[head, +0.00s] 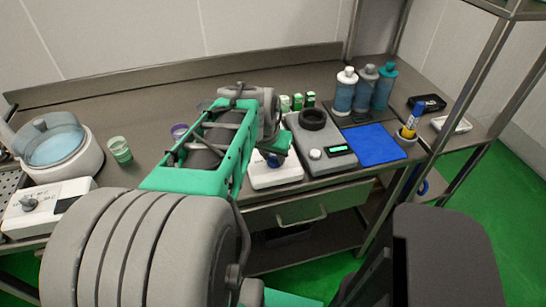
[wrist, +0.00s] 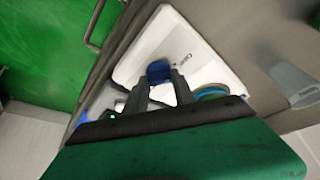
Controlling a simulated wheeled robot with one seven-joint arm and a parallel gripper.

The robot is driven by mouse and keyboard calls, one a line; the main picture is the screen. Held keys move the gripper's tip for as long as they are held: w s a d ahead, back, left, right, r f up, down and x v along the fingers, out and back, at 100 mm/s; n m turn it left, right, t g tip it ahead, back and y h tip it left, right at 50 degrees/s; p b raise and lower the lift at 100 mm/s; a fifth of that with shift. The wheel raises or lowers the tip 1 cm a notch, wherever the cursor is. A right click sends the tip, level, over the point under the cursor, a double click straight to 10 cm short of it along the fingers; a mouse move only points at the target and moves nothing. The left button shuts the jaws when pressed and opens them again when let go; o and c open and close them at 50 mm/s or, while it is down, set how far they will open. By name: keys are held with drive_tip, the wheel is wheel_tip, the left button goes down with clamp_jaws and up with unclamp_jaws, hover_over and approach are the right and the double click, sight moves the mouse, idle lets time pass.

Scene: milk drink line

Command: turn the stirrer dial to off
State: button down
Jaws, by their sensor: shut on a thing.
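A white box-shaped unit (head: 277,172) stands near the table's front edge, and it also shows in the wrist view (wrist: 185,35). A small blue dial (wrist: 159,70) is on this unit; I take it for the stirrer dial. In the head view the blue dial (head: 273,161) is partly hidden by my arm. My gripper (wrist: 161,82) is over the unit with its two dark fingers shut on the blue dial. Dark print shows beside the dial, but the dial's setting cannot be read. A round teal-rimmed part (wrist: 211,92) lies right of the fingers, partly hidden.
Right of the unit stands a grey device (head: 330,165) with a green display and white knob. Bottles (head: 345,95) and a blue mat (head: 370,145) are beyond it. A white box with a grey knob (head: 29,202) and a blue-topped vessel (head: 60,145) are at left.

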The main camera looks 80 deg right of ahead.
drive_tip(key=shift+n+t, duration=0.3)
drive_tip(key=shift+n, duration=0.4)
drive_tip(key=c, duration=1)
unclamp_jaws()
drive_tip(key=shift+c, duration=0.2)
drive_tip(key=v, duration=0.7)
drive_tip(key=shift+r, duration=0.4)
drive_tip(key=shift+a, duration=0.15)
